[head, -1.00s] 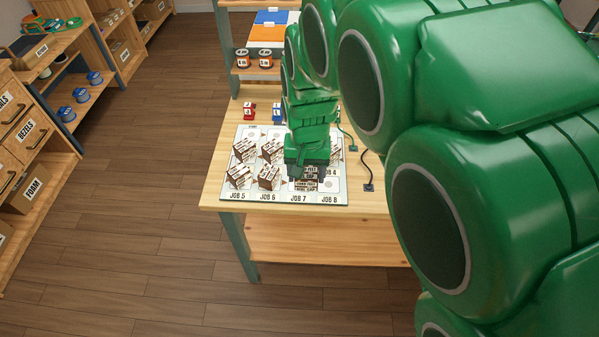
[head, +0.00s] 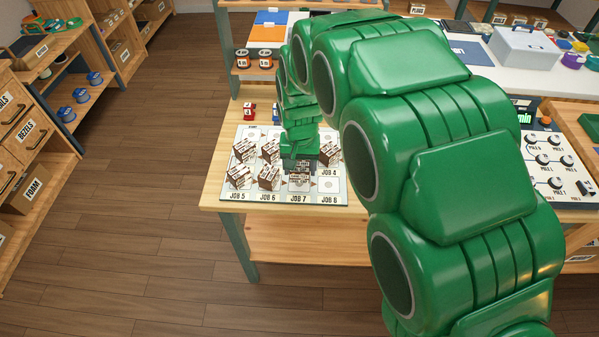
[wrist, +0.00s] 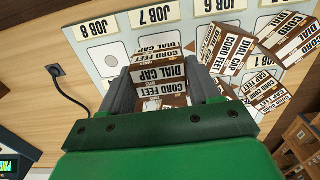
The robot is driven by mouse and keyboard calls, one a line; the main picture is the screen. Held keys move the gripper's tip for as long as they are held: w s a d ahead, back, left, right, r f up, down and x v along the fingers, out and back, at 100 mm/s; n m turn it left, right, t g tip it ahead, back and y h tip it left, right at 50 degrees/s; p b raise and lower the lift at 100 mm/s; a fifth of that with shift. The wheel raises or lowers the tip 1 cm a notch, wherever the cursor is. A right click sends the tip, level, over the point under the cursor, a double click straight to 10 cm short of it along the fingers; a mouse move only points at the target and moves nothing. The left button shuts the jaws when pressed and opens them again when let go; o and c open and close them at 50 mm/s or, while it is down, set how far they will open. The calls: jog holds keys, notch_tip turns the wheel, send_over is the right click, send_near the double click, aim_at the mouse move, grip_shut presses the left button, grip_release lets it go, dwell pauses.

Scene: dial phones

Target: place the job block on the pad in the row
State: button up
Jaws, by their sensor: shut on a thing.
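The job block (head: 299,180) is a brown and white block labelled DIAL CAP and CORD FEET. My gripper (head: 300,164) is shut on it at the JOB 7 place of the row board (head: 227,186). In the wrist view the block (wrist: 160,82) sits between the two dark fingers of my gripper (wrist: 162,92). Its near part is partly hidden by the gripper body. The JOB 7 pad (wrist: 160,42) shows just past it; whether the block touches the pad I cannot tell. The JOB 8 pad (wrist: 103,53) beside it is bare.
Similar blocks stand on JOB 5 (head: 238,176) and JOB 6 (head: 269,178), and more behind them, including one at JOB 4 (head: 328,153). A cable (wrist: 64,82) lies on the table beside the board. My arm hides part of the table on the right.

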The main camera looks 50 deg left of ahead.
aim_at(300, 173)
jog(key=shift+w+a+f, duration=0.15)
jog(key=shift+a+f, duration=0.1)
jog(key=shift+f, duration=1.55)
jog(key=shift+f, duration=0.15)
jog(key=o, duration=0.8)
notch_tip(300, 173, up, 12)
jog(key=shift+r, duration=0.2)
